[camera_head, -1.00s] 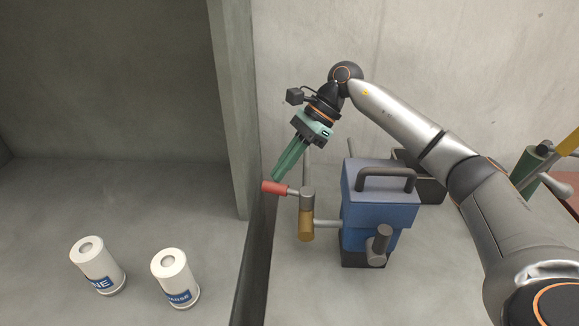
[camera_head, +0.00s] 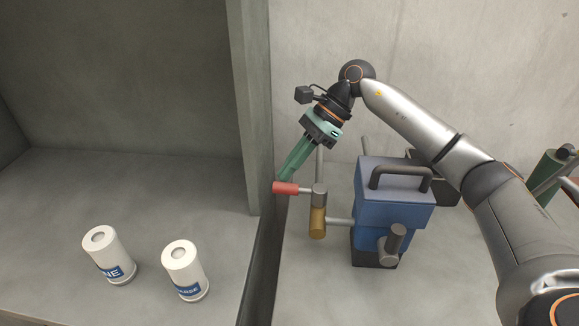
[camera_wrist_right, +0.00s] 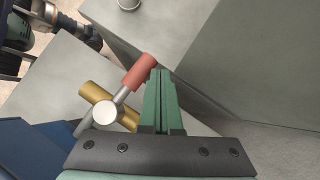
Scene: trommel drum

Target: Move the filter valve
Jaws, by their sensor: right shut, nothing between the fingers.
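The filter valve has a red lever handle (camera_head: 285,188) on a grey hub over a brass body (camera_head: 317,222), joined by a pipe to the blue filter box (camera_head: 392,200). My right gripper (camera_head: 284,178) has green fingers, shut and empty, with the tips right by the red handle. In the right wrist view the red handle (camera_wrist_right: 139,72) lies just left of the green fingers (camera_wrist_right: 160,75), close against them; whether they touch I cannot tell. The handle points left in the head view. My left gripper is not in view.
Two white labelled canisters (camera_head: 109,256) (camera_head: 185,271) stand on the floor left of a concrete divider (camera_head: 250,110). A dark container (camera_head: 440,180) sits behind the blue box. The floor around the canisters is clear.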

